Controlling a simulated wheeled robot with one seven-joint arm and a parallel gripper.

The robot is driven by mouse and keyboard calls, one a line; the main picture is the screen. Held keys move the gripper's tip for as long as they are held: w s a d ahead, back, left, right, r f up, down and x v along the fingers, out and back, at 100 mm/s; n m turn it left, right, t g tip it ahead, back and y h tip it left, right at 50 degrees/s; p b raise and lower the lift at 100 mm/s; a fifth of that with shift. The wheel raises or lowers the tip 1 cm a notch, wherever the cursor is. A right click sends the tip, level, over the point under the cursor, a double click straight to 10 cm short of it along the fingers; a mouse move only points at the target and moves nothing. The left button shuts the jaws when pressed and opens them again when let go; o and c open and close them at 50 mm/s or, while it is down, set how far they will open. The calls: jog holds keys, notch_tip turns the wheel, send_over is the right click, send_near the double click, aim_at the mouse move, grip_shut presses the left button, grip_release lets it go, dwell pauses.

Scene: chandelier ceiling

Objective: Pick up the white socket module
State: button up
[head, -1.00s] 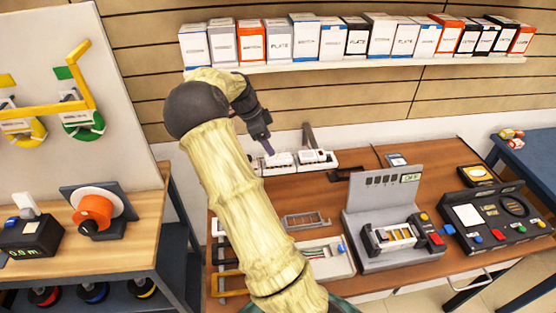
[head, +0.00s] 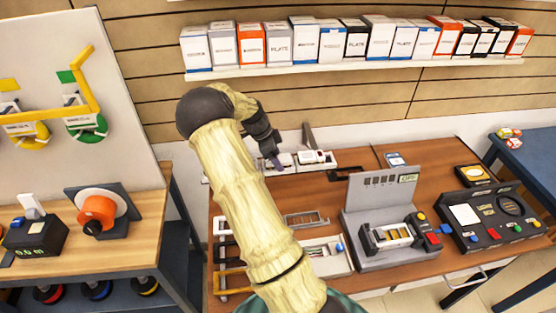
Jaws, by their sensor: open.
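Small white modules sit in a light tray at the back left of the brown workbench (head: 350,188). One white module (head: 312,156) is fully in sight right of my gripper. Another white module (head: 287,159) is partly covered by my gripper. The picture is too small to tell which is the socket module. My gripper (head: 276,164) points down at the second module, very close to it; I cannot tell whether they touch. The jaws are open, and nothing is seen held in them. My arm hides the left part of the tray.
An empty grey frame (head: 306,219) lies in front of the tray. A grey test stand (head: 382,195) and a black button panel (head: 492,218) stand to the right. A shelf (head: 350,66) of boxes runs above the bench. Bare bench top lies between tray and frame.

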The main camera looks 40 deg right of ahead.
jog(key=shift+c, duration=0.2)
dwell(0.3)
jog(key=c, duration=1)
jog(key=shift+c, duration=0.2)
notch_tip(320, 180, up, 10)
jog(key=b, duration=0.2)
